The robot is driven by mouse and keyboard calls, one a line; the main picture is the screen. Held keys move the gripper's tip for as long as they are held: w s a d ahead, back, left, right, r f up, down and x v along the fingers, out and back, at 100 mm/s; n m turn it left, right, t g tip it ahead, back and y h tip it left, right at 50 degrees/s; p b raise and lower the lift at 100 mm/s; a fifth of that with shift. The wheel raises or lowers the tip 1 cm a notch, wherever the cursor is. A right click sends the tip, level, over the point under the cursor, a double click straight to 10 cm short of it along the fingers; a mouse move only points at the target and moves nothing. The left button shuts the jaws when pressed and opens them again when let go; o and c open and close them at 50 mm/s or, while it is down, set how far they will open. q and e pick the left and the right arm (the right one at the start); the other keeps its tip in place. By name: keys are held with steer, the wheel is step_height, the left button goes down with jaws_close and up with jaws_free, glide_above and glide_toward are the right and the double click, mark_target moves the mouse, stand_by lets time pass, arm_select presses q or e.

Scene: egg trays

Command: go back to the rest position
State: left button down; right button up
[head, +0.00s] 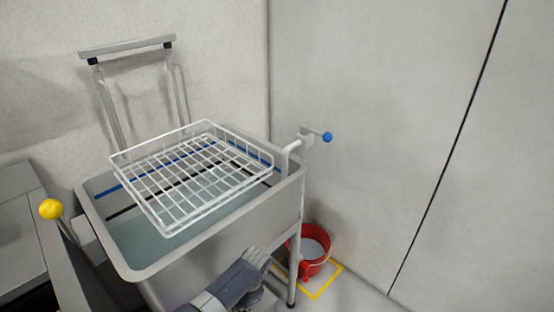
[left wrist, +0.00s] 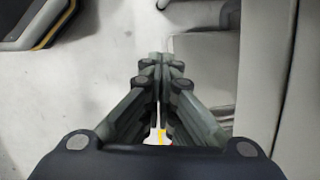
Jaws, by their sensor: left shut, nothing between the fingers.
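My left gripper (left wrist: 162,68) shows in the left wrist view with its dark fingers closed together and nothing between them. It points at bare pale surface and touches nothing that I can see. In the head view a grey-blue arm link of mine comes up at the bottom middle, in front of the sink. No gripper fingers can be made out there. My right gripper is in neither view.
A steel sink (head: 215,245) holds water, with a white wire basket (head: 160,218) over it. A blue-tipped tap (head: 307,137) is at its right. A red bucket (head: 318,266) stands on the floor by a yellow marking. A yellow knob (head: 51,209) is at left.

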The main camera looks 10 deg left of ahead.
arm_select(q)
steer(key=s+a+f+n+h, duration=0.1)
steer(key=s+f+n, duration=0.1)
steer(key=s+f, duration=0.85)
steer(key=s+a+f+n+h, duration=0.1)
steer(key=s+a+f+n, duration=0.1)
steer(key=s+f, duration=0.85)
steer(key=s+a+f+n+t, duration=0.1)
steer(key=s+a+f, duration=0.1)
steer(key=s, duration=0.9)
steer(key=s+a+f+n+t, duration=0.1)
steer(key=s+f, duration=0.2)
steer(key=s, duration=0.8)
steer(key=shift+a+n+h, duration=0.3)
steer(key=shift+a+n, duration=0.1)
